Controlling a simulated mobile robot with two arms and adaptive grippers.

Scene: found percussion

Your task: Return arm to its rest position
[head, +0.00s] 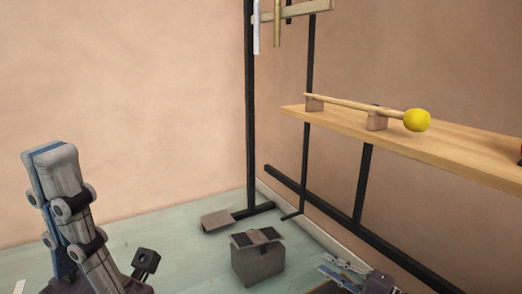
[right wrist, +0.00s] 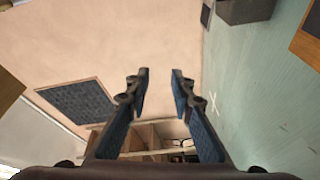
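My left gripper (head: 50,160) stands at the left of the head view with its fingers pointing up. One finger largely covers the other, so the gap between them is hidden, and no held object shows. My right gripper (head: 345,270) is low at the right of the head view, partly cut off by the bottom edge. In the right wrist view its two blue-padded fingers (right wrist: 161,80) are apart with nothing between them. A mallet with a yellow ball head (head: 417,120) rests on two small wooden blocks on the shelf, clear of both grippers.
The wooden shelf (head: 450,146) juts in from the right on a black frame (head: 250,110). A grey box (head: 258,262) stands on the pale green floor, with a flat plate (head: 223,220) behind it. Bars hang from a wooden rail (head: 300,12).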

